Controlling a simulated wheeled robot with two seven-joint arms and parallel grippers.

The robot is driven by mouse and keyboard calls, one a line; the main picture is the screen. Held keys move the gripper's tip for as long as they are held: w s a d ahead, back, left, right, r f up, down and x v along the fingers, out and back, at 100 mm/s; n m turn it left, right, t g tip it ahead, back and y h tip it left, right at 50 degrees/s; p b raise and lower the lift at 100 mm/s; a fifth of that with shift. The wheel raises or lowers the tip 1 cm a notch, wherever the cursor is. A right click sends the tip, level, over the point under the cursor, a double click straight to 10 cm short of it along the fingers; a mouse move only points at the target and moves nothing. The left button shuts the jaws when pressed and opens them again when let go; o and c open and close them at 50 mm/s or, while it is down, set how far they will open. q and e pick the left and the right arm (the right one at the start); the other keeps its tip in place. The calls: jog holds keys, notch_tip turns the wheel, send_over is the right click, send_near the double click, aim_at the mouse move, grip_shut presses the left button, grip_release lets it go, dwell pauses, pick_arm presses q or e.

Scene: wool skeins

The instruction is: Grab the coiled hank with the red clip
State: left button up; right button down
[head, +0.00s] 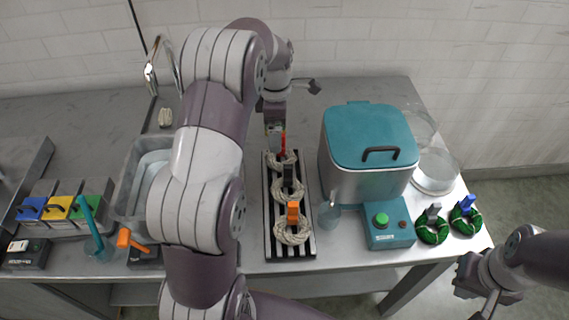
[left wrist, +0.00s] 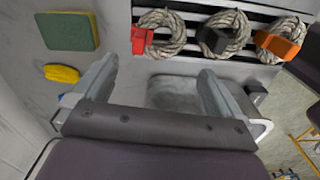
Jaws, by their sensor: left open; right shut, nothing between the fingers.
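The coiled cream hank with the red clip (head: 283,148) lies at the far end of a black-and-white striped rack (head: 273,250), partly hidden by my left gripper (head: 274,135). In the left wrist view the red clip (left wrist: 142,40) and its coil (left wrist: 169,34) lie just beyond the fingertips. My left gripper (left wrist: 158,70) is open there, with nothing between its fingers. Hanks with a black clip (head: 287,188) and an orange clip (head: 292,231) lie nearer on the same rack. My right gripper (head: 478,288) is shut and empty at the lower right, away from the hanks.
A teal-lidded pot (head: 369,150) stands right of the rack. A teal box with a green button (head: 388,226) is in front of it. Green hanks (head: 432,231) lie at the right.

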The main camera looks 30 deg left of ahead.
aim_at(278, 155)
pick_arm(q)
jog(key=f, duration=0.3)
jog(key=shift+w, duration=0.35)
jog(key=f, duration=0.4)
jog(key=shift+s+d+f, duration=0.1)
jog(key=shift+s+f, duration=0.25)
jog(key=shift+f, duration=0.05)
jog(key=shift+w+f, duration=0.1)
jog(key=shift+f, duration=0.05)
jog(key=c, duration=0.7)
pick_arm(e)
jog(key=shift+w+f, duration=0.15)
jog(key=shift+f, duration=0.4)
pick_arm(q)
jog(key=shift+c, duration=0.2)
